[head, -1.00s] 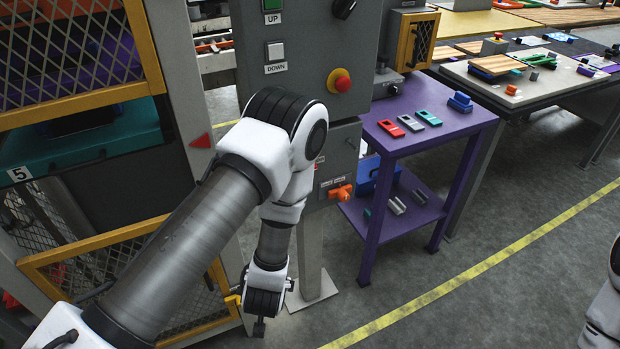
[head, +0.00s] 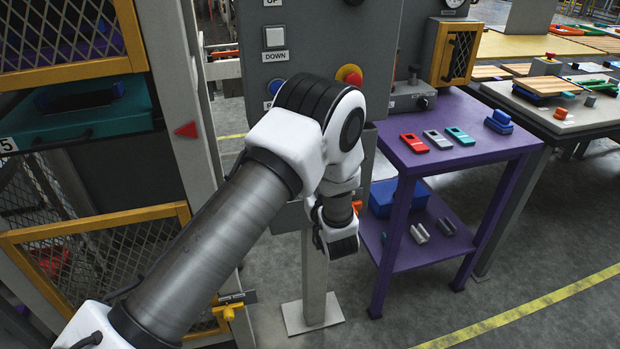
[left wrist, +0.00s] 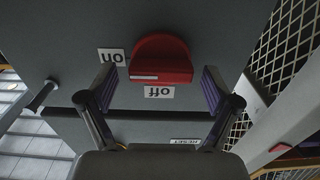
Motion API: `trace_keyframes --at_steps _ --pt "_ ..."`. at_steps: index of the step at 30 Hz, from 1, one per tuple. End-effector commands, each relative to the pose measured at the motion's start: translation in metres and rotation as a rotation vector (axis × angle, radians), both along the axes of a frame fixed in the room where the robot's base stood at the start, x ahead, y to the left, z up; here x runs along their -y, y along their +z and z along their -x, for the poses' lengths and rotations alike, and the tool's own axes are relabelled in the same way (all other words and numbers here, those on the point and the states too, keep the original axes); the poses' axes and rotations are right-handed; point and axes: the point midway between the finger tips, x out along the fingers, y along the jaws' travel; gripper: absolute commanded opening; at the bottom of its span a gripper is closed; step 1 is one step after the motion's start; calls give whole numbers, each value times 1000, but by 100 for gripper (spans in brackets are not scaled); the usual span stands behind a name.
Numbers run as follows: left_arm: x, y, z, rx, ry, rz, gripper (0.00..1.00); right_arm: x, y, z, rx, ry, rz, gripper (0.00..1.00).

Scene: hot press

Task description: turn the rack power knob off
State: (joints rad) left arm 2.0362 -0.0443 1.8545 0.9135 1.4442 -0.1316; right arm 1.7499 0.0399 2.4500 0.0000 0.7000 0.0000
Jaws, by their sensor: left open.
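A red knob (left wrist: 161,58) sits on a dark panel in the left wrist view, with a white mark along its lower-left edge. The label "on" (left wrist: 111,57) is left of it and "off" (left wrist: 159,92) just below it, both upside down. My left gripper (left wrist: 160,86) is open, one finger on each side of the knob, apart from it. In the head view my left arm covers the lower part of the grey control post (head: 318,45), and the left fingers are hidden. My right gripper is not in view.
A red emergency button (head: 349,75) on a yellow base and a white DOWN button (head: 274,37) are on the post. A purple table (head: 480,152) with small blocks stands right of it. A yellow mesh gate (head: 100,250) is at left. Floor is clear at lower right.

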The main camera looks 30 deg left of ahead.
Motion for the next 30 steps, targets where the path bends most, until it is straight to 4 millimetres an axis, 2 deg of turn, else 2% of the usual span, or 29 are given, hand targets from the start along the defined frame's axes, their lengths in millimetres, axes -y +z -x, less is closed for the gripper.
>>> trace_keyframes --at_steps 1,2,6,7,20,30 --pt "0 0 0 0 0 0 89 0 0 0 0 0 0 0" --pt "0 0 0 0 0 0 82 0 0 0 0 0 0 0" --pt "0 0 0 0 0 0 32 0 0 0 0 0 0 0" --pt "0 0 0 0 0 0 29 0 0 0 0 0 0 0" --pt "0 -1 0 36 0 31 29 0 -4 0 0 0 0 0" --pt "-1 -3 1 198 0 167 29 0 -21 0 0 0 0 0"
